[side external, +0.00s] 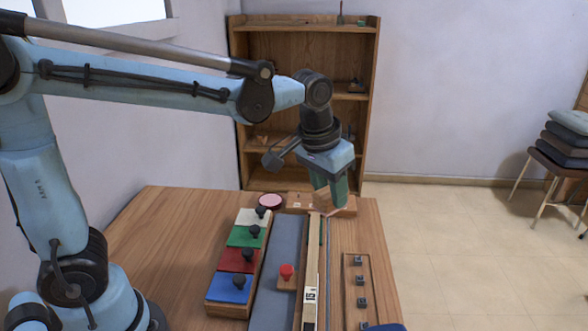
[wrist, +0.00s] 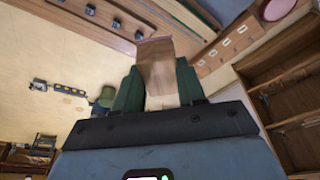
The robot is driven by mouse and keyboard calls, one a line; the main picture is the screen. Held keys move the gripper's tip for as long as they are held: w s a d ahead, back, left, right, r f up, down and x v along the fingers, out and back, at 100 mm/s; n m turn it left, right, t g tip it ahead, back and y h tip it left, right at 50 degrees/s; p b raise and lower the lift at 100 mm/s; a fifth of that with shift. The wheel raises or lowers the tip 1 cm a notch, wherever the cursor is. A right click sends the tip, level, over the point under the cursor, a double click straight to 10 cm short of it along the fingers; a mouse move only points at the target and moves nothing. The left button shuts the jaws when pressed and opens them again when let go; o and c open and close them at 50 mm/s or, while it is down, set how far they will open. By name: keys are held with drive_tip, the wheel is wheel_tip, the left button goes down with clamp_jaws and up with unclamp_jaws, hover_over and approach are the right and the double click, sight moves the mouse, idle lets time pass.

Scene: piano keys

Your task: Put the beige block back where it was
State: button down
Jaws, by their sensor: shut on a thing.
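My gripper (side external: 333,206) points down over the far end of the table. In the wrist view my gripper (wrist: 158,85) has its two green fingers shut on a beige wooden block (wrist: 157,62), which sticks out beyond the fingertips. In the side view the fingers mostly hide the block. I cannot tell whether it touches the table or anything below it.
A slotted wooden strip (side external: 298,199) lies at the table's far edge. A board with white, green, red and blue knobbed panels (side external: 243,237) lies left. A red button (side external: 287,271), a long pale bar (side external: 312,270) and a pegged board (side external: 349,290) lie nearer. A bookshelf (side external: 300,40) stands behind.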

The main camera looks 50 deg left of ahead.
drive_tip(key=w+d+f, duration=0.4)
drive_tip(key=w+d, duration=0.1)
drive_tip(key=d, duration=0.2)
drive_tip(key=w+a+f, duration=0.2)
drive_tip(key=a, duration=0.1)
drive_tip(key=w+a+f, duration=0.2)
drive_tip(key=a, duration=0.1)
drive_tip(key=w+a+f, duration=0.2)
drive_tip(key=a+f, duration=0.1)
drive_tip(key=shift+w, duration=0.1)
drive_tip(key=shift+f, duration=1.85)
drive_tip(key=c, duration=0.7)
unclamp_jaws()
drive_tip(key=shift+f, duration=0.15)
drive_tip(key=shift+o, duration=0.2)
